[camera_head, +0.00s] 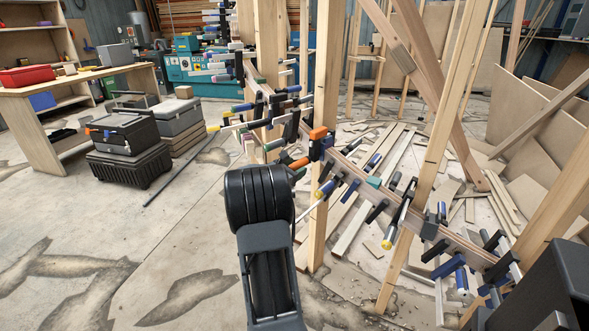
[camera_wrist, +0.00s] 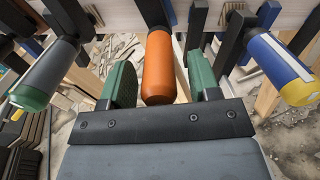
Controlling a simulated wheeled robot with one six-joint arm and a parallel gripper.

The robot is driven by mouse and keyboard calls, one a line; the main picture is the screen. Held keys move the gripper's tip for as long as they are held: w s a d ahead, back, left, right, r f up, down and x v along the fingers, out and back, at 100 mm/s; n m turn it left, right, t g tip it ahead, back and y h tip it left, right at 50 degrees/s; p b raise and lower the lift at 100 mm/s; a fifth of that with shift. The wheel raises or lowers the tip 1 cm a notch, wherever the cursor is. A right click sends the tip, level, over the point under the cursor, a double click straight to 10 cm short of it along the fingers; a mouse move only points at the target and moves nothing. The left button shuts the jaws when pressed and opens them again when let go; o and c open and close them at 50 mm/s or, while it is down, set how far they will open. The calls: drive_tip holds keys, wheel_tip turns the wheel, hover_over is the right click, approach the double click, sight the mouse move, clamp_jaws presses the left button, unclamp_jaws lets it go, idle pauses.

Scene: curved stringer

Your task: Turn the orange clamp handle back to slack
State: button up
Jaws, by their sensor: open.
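The orange clamp handle (camera_wrist: 158,68) stands between the two green-padded fingers of my gripper (camera_wrist: 161,84) in the wrist view, with a visible gap on each side. Its rounded end points toward my palm. The handle's far end meets a dark clamp bar at the pale wooden stringer (camera_wrist: 120,14). In the head view the orange handle (camera_head: 299,163) shows just beyond my dark wrist, and an orange clamp head (camera_head: 318,133) shows above it by an upright post. My gripper's fingers are mostly hidden there behind my own arm.
Wooden posts (camera_head: 326,100) rise beside the stringer. Scrap boards (camera_head: 360,200) lie beyond; open concrete floor (camera_head: 180,220) lies left.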

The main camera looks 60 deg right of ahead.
drive_tip(key=w+a+p, duration=0.1)
drive_tip(key=w+a, duration=0.1)
drive_tip(key=a, duration=1.1)
drive_tip(key=shift+w+a+p, duration=0.25)
drive_tip(key=shift+p, duration=0.1)
drive_tip(key=s+a+r+m+t+y+p, duration=0.2)
drive_tip(key=a+r+m+y+p, duration=0.2)
drive_tip(key=a+r+p, duration=0.3)
drive_tip(key=s+a+r+m+t+y+p, duration=0.2)
drive_tip(key=a+r+y+p, duration=0.4)
drive_tip(key=a, duration=1)
drive_tip(key=s+a+r+m+t+y+p, duration=0.2)
drive_tip(key=s+a+r+m+y+p, duration=0.2)
drive_tip(key=a+r+m+y+p, duration=0.3)
drive_tip(key=a+p, duration=0.3)
drive_tip(key=a, duration=0.2)
drive_tip(key=shift+a+r+t, duration=0.3)
drive_tip(key=shift+a+t, duration=0.05)
drive_tip(key=shift+t, duration=0.05)
drive_tip(key=shift+a+r+y, duration=0.1)
drive_tip(key=shift+a+y, duration=0.3)
drive_tip(key=shift+c, duration=0.3)
